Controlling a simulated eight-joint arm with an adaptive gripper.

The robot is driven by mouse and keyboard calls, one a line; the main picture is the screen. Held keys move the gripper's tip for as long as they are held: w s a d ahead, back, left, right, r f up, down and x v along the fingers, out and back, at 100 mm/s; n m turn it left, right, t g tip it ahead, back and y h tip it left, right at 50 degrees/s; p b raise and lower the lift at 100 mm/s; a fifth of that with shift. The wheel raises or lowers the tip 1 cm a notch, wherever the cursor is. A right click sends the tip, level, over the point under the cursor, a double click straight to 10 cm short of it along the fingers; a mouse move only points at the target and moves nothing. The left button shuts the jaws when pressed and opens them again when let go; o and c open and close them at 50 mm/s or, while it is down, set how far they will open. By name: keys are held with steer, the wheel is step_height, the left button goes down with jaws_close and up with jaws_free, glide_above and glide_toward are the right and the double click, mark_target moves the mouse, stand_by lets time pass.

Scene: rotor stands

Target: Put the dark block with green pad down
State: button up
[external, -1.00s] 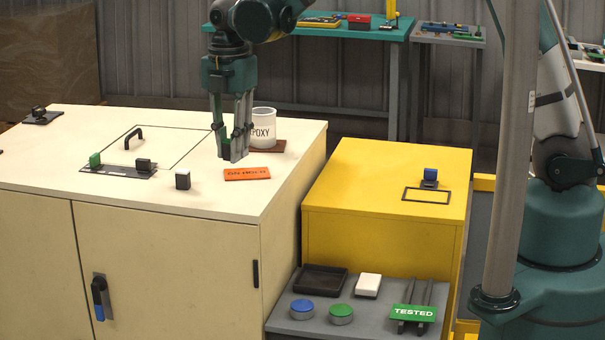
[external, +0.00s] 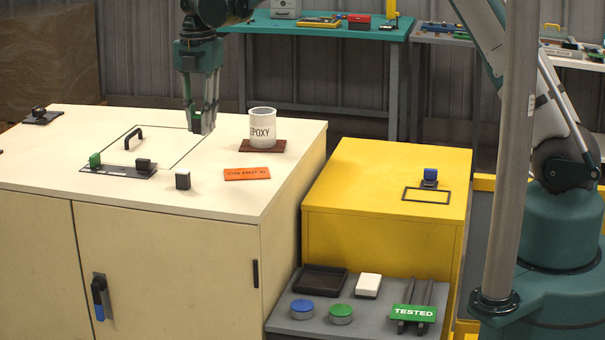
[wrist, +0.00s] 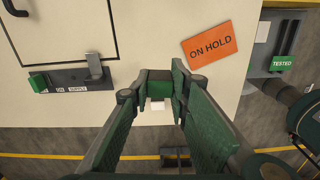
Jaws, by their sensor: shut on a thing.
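My gripper (external: 201,122) points down and is shut on the dark block with green pad (external: 197,115), above the back part of the cream cabinet top. Only a small green patch of the block shows between the fingers; the rest is hidden. In the wrist view my fingers (wrist: 160,88) come together at the middle, and the held block is hard to make out there.
A dark block with white top (external: 183,179) and an orange ON HOLD card (external: 247,174) lie toward the front. An EPOXY mug (external: 262,128) stands on a brown mat. A hatch handle (external: 133,136) rises behind the plate. A yellow cabinet (external: 385,230) stands right.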

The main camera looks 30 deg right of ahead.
glide_above(196, 161)
steer(key=shift+w+f+n, duration=0.1)
steer(key=shift+w+n, duration=0.05)
steer(key=shift+n, duration=0.25)
steer(key=shift+f, duration=0.1)
steer(key=shift+f, duration=3.05)
steer(key=shift+f, duration=0.15)
steer(key=shift+f, duration=1.75)
steer(key=shift+f, duration=0.15)
steer(key=o, duration=0.9)
steer(key=shift+r, duration=0.2)
